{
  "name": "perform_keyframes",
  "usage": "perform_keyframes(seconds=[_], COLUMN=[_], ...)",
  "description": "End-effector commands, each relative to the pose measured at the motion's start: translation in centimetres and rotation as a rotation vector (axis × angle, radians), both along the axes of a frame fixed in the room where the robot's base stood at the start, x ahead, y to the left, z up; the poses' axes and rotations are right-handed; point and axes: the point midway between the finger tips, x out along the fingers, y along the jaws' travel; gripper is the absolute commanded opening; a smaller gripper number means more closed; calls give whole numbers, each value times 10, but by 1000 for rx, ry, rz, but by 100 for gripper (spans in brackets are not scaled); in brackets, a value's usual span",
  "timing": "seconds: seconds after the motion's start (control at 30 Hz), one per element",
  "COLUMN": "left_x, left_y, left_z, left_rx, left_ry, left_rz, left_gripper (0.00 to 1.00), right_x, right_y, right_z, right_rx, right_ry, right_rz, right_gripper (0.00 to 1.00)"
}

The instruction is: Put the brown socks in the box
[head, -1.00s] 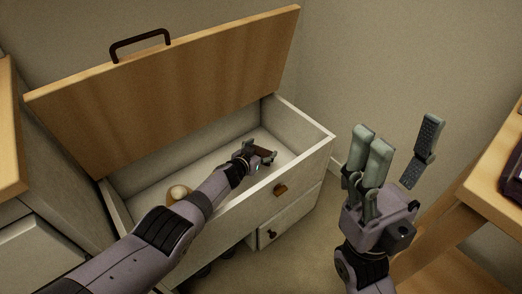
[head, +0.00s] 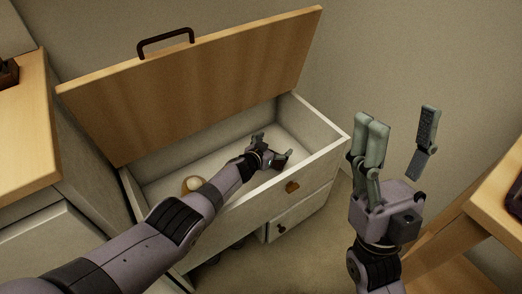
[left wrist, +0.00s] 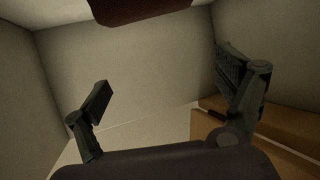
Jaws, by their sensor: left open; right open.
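The box (head: 318,158) is a pale chest with its wooden lid (head: 200,82) standing open. My left gripper (head: 273,147) reaches over the front wall into the right part of the box, its fingers apart and empty. A dark brown piece, apparently the brown socks (left wrist: 140,9), shows at the top edge of the left wrist view, beyond the open fingers and apart from them. Most of it is cut off, and I cannot tell what it rests on. My right gripper (head: 400,118) is open and empty, right of the box.
A wooden-topped cabinet (head: 25,130) stands at the left and a wooden table (head: 490,165) at the right. A wall is close behind.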

Motion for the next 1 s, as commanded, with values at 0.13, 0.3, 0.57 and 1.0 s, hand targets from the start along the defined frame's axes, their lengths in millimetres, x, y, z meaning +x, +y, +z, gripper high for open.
perform_keyframes(seconds=[0.13,0.3,0.57,1.0], left_x=[-10,-18,-27,-42], left_y=[7,12,17,26], left_z=[11,12,16,23], left_rx=[0,0,0,-1], left_ry=[0,0,0,-1], left_rz=[1,1,1,1], left_gripper=[90,90,90,90], right_x=[31,62,98,118], right_y=[7,12,16,8], right_z=[4,-14,-57,-148], right_rx=[-54,-114,-201,-336], right_ry=[170,365,663,1169], right_rz=[-8,-19,-34,-58], right_gripper=[57,57,57,57])
